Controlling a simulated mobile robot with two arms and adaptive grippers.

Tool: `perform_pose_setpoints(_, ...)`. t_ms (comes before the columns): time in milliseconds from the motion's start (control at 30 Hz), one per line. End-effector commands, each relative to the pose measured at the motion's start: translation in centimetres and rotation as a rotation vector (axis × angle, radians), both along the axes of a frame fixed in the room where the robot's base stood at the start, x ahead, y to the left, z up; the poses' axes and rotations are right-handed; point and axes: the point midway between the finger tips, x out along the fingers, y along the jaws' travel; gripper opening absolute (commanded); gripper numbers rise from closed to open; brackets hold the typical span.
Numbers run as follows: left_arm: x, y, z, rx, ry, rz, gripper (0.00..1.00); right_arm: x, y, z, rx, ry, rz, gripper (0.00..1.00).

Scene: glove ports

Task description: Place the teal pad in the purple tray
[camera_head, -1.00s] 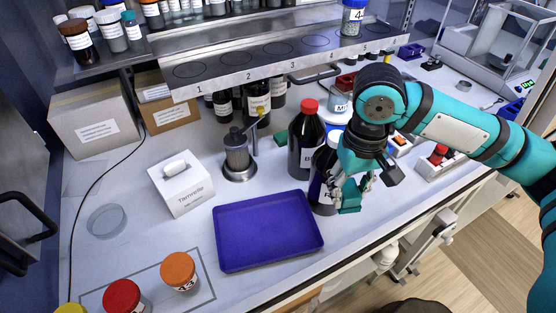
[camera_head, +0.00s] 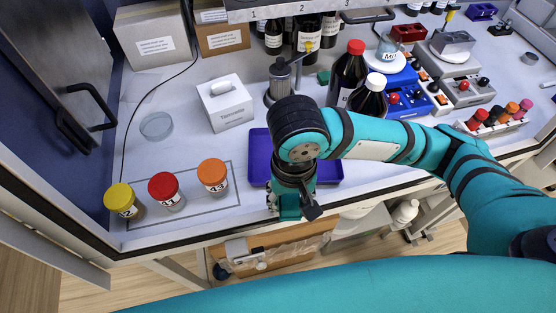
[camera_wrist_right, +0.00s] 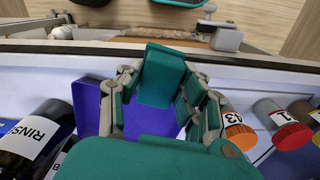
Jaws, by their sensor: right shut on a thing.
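The teal pad (camera_wrist_right: 162,75) is held between the fingers of my right gripper (camera_wrist_right: 160,88), which is shut on it. In the head view the right gripper (camera_head: 287,205) hangs at the near edge of the purple tray (camera_head: 258,158), by the counter's front edge. My wrist hides the middle of the tray. In the right wrist view, the tray (camera_wrist_right: 88,98) shows behind and beside the fingers, and the pad appears above it. The height of the pad over the tray is hard to tell. My left gripper is not in view.
Yellow (camera_head: 121,199), red (camera_head: 165,190) and orange-lidded (camera_head: 212,175) jars stand left of the tray. A red-capped bottle (camera_head: 349,70) and a white-capped bottle (camera_head: 369,97) stand behind it. A white box (camera_head: 225,103) is at the back left.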

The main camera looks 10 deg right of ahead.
Motion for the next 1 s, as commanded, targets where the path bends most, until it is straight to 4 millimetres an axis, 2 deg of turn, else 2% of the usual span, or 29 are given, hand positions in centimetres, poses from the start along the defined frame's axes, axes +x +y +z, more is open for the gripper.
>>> perform_pose_setpoints(67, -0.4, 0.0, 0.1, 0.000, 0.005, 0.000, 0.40, -0.4, 0.4, 0.0, 0.001, 0.001, -0.011, 0.10)
perform_pose_setpoints(167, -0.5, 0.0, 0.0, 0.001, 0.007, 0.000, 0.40, 0.5, 0.2, -0.3, -0.003, 0.001, -0.023, 0.10)
perform_pose_setpoints(333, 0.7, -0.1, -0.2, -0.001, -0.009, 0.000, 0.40, 4.5, -1.5, -0.7, -0.004, 0.003, -0.028, 0.10)
perform_pose_setpoints(500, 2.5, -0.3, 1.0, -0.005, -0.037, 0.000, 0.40, 8.9, -3.2, -0.7, -0.005, 0.000, -0.026, 0.10)
perform_pose_setpoints(700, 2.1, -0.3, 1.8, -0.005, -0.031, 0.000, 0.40, 12.9, -4.7, -1.2, -0.004, 0.001, -0.021, 0.10)
perform_pose_setpoints(867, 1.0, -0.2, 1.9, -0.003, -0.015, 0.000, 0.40, 14.2, -5.2, -1.5, -0.003, 0.001, -0.018, 0.10)
perform_pose_setpoints(1000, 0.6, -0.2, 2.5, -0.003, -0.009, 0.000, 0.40, 14.2, -5.3, -2.9, -0.003, 0.005, -0.016, 0.10)
